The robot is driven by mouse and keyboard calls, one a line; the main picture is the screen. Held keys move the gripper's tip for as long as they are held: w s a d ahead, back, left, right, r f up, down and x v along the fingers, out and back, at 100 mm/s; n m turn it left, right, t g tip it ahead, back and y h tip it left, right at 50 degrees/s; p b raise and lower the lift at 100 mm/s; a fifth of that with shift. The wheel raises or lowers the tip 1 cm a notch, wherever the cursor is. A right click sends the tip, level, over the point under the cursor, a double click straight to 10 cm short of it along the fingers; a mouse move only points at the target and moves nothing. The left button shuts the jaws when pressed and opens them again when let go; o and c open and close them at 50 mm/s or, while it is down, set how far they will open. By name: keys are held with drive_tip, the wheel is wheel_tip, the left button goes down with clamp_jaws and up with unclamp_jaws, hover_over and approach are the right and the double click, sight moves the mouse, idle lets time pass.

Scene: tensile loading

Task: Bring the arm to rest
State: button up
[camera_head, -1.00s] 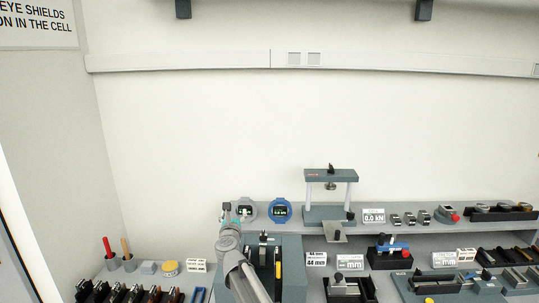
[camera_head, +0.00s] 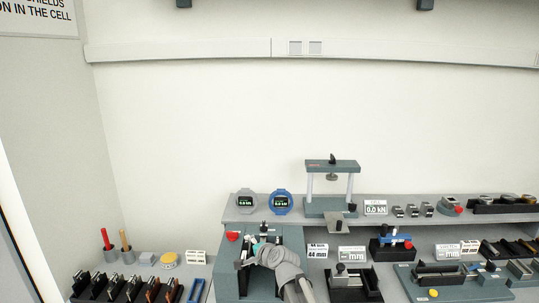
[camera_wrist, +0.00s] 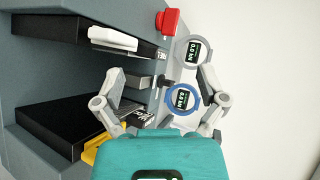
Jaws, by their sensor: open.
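My gripper (camera_head: 260,238) is in front of the grey test machine (camera_head: 228,284) at the lower middle of the head view. Its arm reaches in from the bottom edge and hides part of the machine. In the wrist view my gripper (camera_wrist: 161,80) has its two fingers spread wide, with nothing held between them. The machine (camera_wrist: 60,75) fills the left of that view, with black blocks, a white piece and a yellow part close to the left finger. Whether a finger touches the machine I cannot tell.
A grey round gauge (camera_head: 245,202) and a blue round gauge (camera_head: 281,202) stand on the shelf behind. A red button (camera_head: 232,236) sits on the machine. A small press (camera_head: 333,185) stands right of the gauges. Bench racks (camera_head: 125,287) are at left.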

drive_tip(key=s+d+f+n+g+h+b, duration=0.2)
drive_tip(key=s+d+f+n+g+h, duration=0.2)
drive_tip(key=s+d+f, duration=0.4)
drive_tip(key=s+d+f+n+g+h+b, duration=0.2)
drive_tip(key=s+d+f+n+g, duration=0.4)
drive_tip(key=s+d, duration=0.7)
wheel_tip(320, 180, down, 2)
drive_tip(key=shift+d+n+g+h, duration=0.45)
drive_tip(key=shift+d+h, duration=0.45)
drive_tip(key=shift+d, duration=0.25)
drive_tip(key=shift+w, duration=0.1)
